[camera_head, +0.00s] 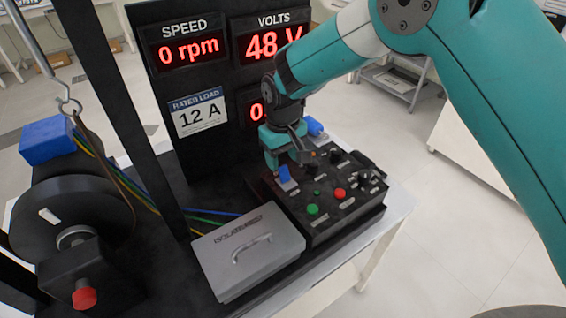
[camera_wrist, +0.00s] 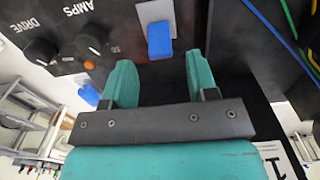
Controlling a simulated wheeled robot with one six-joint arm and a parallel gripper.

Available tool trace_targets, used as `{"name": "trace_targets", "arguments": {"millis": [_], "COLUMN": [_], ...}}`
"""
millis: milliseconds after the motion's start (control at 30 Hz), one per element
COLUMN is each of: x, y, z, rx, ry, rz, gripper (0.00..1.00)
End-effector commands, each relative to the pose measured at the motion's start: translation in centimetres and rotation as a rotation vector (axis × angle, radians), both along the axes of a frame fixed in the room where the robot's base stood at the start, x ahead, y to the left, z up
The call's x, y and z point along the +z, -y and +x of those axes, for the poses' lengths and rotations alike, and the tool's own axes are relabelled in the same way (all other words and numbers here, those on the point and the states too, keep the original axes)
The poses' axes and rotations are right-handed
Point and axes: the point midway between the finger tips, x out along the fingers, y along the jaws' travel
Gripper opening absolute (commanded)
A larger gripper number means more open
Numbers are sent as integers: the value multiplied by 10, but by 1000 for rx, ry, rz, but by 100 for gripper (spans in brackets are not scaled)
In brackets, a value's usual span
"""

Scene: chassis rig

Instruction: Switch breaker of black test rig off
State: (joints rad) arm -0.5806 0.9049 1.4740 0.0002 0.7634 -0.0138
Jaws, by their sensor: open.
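The black test rig's control box (camera_head: 335,215) stands at the right of the rig, with knobs and buttons on top. A blue breaker lever (camera_head: 285,174) is at its left end; in the wrist view the lever (camera_wrist: 159,41) sits on a light grey plate (camera_wrist: 155,12). My gripper (camera_head: 286,160) is just above and behind the lever in the head view. In the wrist view my gripper (camera_wrist: 158,66) is open and empty, and the lever is ahead of the gap between its fingertips. I see no clear contact. The lever's on or off position cannot be told.
Displays read 0 rpm (camera_head: 188,50) and 48 V (camera_head: 272,43); another is partly hidden by my arm. A grey lidded box (camera_head: 245,250) with a handle stands left of the control box. A green button (camera_head: 312,209), a red button (camera_head: 339,193) and several knobs are close by.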

Motion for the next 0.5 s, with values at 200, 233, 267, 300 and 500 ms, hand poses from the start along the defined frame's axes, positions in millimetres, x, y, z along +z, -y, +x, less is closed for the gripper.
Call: {"name": "trace_targets", "arguments": {"millis": [200, 233, 267, 300, 500], "x": [-28, -30, -31, -33, -35], "y": [0, 0, 0, 0, 0], "z": [0, 0, 0, 0, 0], "rx": [0, 0, 0, 0, 0], "ry": [-1, -1, -1, 0, 2], "rz": [-1, -1, -1, 0, 1], "gripper": [53, 53, 53, 53, 53]}}
